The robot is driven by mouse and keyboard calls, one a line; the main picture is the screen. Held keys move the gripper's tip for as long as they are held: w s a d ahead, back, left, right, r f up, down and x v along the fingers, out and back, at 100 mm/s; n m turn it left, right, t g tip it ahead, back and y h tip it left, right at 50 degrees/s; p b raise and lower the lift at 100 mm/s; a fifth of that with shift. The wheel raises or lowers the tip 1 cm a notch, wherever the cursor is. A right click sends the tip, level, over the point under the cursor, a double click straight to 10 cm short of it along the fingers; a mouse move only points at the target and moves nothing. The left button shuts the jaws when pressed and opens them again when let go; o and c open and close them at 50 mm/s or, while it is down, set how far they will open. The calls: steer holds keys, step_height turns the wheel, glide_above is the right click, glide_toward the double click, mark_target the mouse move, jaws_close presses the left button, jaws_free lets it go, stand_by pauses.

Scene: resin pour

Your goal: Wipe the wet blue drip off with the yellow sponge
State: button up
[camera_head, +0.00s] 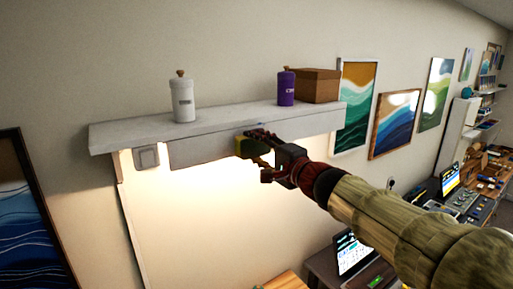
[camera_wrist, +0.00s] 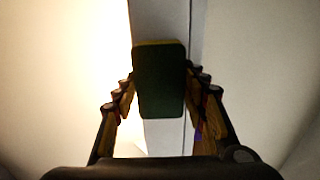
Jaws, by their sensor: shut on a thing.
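The yellow sponge (camera_head: 247,148) has a dark green pad side. It is at the front board under the white shelf (camera_head: 215,121), and seems to touch it. My gripper (camera_head: 262,148) is shut on it. In the wrist view the green face of the sponge (camera_wrist: 160,85) sits between the two fingers of my gripper (camera_wrist: 162,82), over the pale board, with a yellow edge on top. I cannot clearly make out the blue drip; the sponge and fingers cover that part of the board.
A white canister (camera_head: 183,100), a purple canister (camera_head: 286,88) and a brown box (camera_head: 318,86) stand on the shelf above. A small switch plate (camera_head: 146,157) is under its left end. Framed paintings hang at right. A laptop (camera_head: 354,252) is on a desk below.

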steer(key=shift+b+x, duration=0.55)
steer(key=shift+x, duration=0.4)
stand_by(0.4)
steer(key=shift+d, duration=0.15)
steer(key=shift+w+d+b, duration=0.25)
steer(key=shift+w+d, duration=0.25)
steer(key=shift+d, duration=0.2)
steer(key=shift+w+d+b, duration=0.2)
steer(key=shift+w+d, duration=0.25)
steer(key=shift+d, duration=0.3)
steer(key=w+d+b, duration=0.1)
steer(key=w+d, duration=0.1)
steer(key=d, duration=0.1)
steer(key=shift+w+f+b, duration=0.1)
steer(key=shift+b, duration=0.25)
steer(key=shift+s+a+b, duration=0.55)
steer(key=shift+a+b, duration=0.25)
steer(key=shift+a, duration=0.05)
steer(key=shift+s+a+b, duration=0.55)
steer(key=shift+a+b, duration=0.2)
steer(key=shift+a, duration=0.05)
